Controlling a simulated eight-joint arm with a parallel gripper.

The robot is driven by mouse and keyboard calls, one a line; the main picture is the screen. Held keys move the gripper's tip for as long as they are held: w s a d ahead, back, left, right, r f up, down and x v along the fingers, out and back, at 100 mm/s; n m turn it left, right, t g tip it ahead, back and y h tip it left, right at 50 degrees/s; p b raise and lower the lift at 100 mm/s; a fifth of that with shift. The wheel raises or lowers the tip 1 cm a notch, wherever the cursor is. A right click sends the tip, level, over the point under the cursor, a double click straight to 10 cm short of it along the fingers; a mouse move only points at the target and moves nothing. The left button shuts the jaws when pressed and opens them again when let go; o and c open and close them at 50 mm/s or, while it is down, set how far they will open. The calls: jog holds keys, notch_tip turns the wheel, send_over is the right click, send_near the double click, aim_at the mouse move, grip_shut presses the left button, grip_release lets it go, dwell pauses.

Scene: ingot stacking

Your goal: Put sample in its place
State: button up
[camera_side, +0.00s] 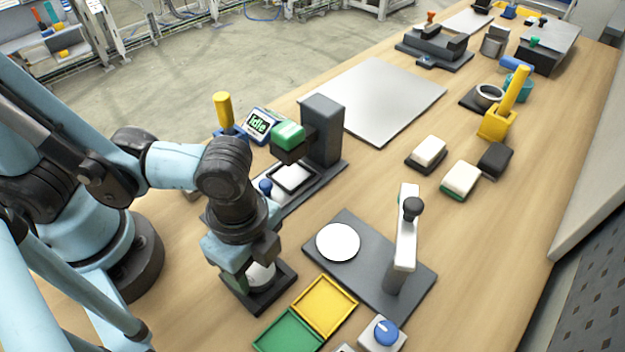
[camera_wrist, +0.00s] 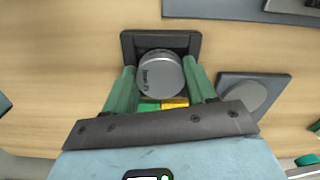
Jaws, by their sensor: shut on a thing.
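The sample is a round silver-grey puck with small dark lettering on top (camera_wrist: 160,76). In the side view it shows as a pale cylinder (camera_side: 262,275), partly hidden by my gripper (camera_side: 256,272). The green fingers of my gripper are on either side of the puck and shut on it. The puck is at a dark square holder (camera_wrist: 128,44), which also shows in the side view (camera_side: 284,286). I cannot tell whether the puck rests in the holder or hangs just above it.
A dark plate with a white disc (camera_side: 338,242) and a lever post (camera_side: 405,235) stands to the right. A yellow tray (camera_side: 325,305) and a green tray (camera_side: 288,333) lie in front. A machine with an "Idle" screen (camera_side: 259,122) stands behind. The blue knob (camera_side: 385,332) is near the front edge.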

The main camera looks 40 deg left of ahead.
aim_at(253, 266)
jog(key=shift+f, duration=0.7)
jog(key=o, duration=1.1)
jog(key=shift+r, duration=6.5)
jog(key=w+a+n+t, duration=0.2)
jog(key=w+a+n, duration=0.2)
jog(key=a+n, duration=0.1)
jog(key=w+a+n+t, duration=0.2)
jog(key=w+a+n, duration=0.3)
jog(key=a, duration=0.2)
jog(key=w+a+n+t, duration=0.3)
jog(key=w+a+n, duration=0.2)
jog(key=a, duration=0.1)
jog(key=shift+r+n, duration=0.2)
jog(key=shift+n, duration=0.2)
